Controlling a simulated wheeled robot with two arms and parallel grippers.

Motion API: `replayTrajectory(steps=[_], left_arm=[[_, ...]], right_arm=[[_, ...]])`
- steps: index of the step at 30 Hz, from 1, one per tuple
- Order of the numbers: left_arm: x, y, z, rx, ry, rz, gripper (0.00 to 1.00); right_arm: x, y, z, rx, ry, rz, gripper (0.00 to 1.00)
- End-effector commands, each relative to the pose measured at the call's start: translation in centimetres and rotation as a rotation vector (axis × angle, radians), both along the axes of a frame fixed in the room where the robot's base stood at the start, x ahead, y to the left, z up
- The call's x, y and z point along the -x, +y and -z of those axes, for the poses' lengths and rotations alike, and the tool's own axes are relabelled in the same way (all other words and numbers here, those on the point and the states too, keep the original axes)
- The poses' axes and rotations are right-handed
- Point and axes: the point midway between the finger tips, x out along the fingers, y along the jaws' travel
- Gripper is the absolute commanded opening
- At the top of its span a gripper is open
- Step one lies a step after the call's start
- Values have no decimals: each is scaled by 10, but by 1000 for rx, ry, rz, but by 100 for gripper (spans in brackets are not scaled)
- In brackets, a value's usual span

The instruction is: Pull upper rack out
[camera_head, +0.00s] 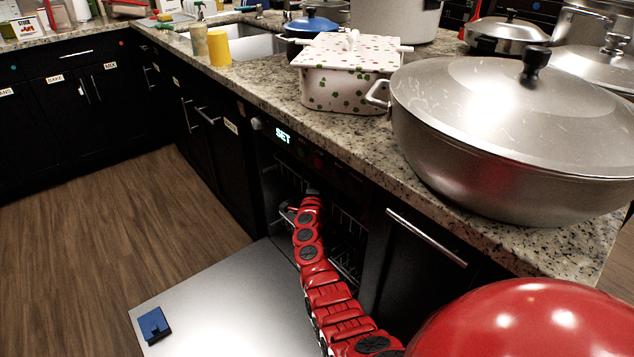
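The dishwasher stands open under the counter. Its door (235,305) is folded down flat, and a lit "SET" display shows on its front. The upper rack (283,190) is inside the opening, in shadow, with only a few thin wires visible. My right gripper is not in view.
A large lidded metal pot (500,130) sits near the counter edge at the right. A white patterned pot (345,85) stands beside it. A blue block (154,325) lies on the door's outer end. The wooden floor (110,240) to the left is clear.

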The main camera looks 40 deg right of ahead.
Motion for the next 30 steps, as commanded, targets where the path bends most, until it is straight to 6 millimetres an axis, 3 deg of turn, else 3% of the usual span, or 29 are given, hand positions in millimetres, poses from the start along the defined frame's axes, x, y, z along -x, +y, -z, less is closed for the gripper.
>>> replayTrajectory(steps=[5, 14, 30], left_arm=[[0, 0, 0, 0, 0, 0, 50], [0, 0, 0, 0, 0, 0, 50], [0, 0, 0, 0, 0, 0, 50]], right_arm=[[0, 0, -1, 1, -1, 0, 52], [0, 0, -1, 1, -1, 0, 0], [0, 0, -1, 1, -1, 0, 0]])
